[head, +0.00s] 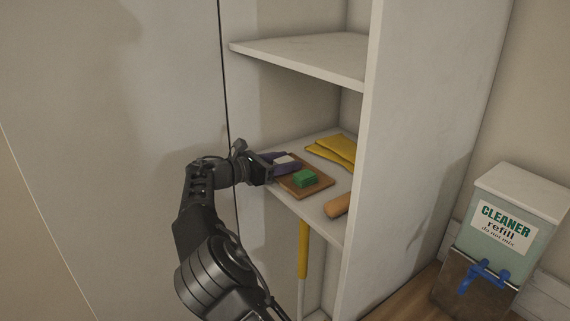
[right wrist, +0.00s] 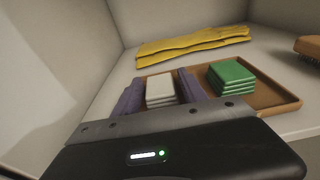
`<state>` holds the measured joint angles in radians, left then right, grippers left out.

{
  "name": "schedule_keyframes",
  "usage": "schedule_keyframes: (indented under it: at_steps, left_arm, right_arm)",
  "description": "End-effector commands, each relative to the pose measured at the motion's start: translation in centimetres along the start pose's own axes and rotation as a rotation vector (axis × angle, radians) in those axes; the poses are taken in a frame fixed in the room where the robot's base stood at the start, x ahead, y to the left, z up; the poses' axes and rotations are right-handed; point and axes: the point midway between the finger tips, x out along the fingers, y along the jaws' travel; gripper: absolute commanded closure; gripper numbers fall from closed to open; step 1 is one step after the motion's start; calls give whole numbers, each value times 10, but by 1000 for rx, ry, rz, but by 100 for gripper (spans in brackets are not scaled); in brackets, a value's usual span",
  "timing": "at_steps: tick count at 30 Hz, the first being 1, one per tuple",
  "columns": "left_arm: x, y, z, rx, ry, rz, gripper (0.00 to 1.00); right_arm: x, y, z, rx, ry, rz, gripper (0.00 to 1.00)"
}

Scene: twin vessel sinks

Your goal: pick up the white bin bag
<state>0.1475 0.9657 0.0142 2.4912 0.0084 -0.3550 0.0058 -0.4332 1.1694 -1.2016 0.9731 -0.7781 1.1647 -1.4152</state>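The white bin bag (right wrist: 160,88) is a small folded white stack on a brown tray (right wrist: 262,104). In the head view the white bag (head: 284,160) shows only partly beside my gripper. My right gripper (head: 281,162) reaches over the shelf from the left. In the right wrist view its two purple fingers (right wrist: 163,90) stand apart, one on each side of the white stack. I cannot tell whether they touch it. A green folded stack (right wrist: 232,75) lies to the right on the same tray. My left gripper is not in view.
Yellow gloves or cloths (head: 334,150) lie at the back of the shelf. A brown brush (head: 338,206) lies near its front right. An upper shelf (head: 305,55) hangs above, and a side panel (head: 390,150) closes the right. A cleaner dispenser (head: 503,238) stands far right.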

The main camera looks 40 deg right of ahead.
Motion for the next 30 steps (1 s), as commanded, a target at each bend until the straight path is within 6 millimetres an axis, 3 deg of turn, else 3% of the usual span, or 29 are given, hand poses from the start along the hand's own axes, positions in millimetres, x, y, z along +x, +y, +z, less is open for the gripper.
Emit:
schedule_keyframes:
  at_steps: [17,26,30]
  left_arm:
    - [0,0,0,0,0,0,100]
    - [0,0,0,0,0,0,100]
    - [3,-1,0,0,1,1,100]
  right_arm:
    - [0,0,0,0,0,0,99]
    - [0,0,2,0,0,0,100]
    - [-2,0,15,4,0,1,100]
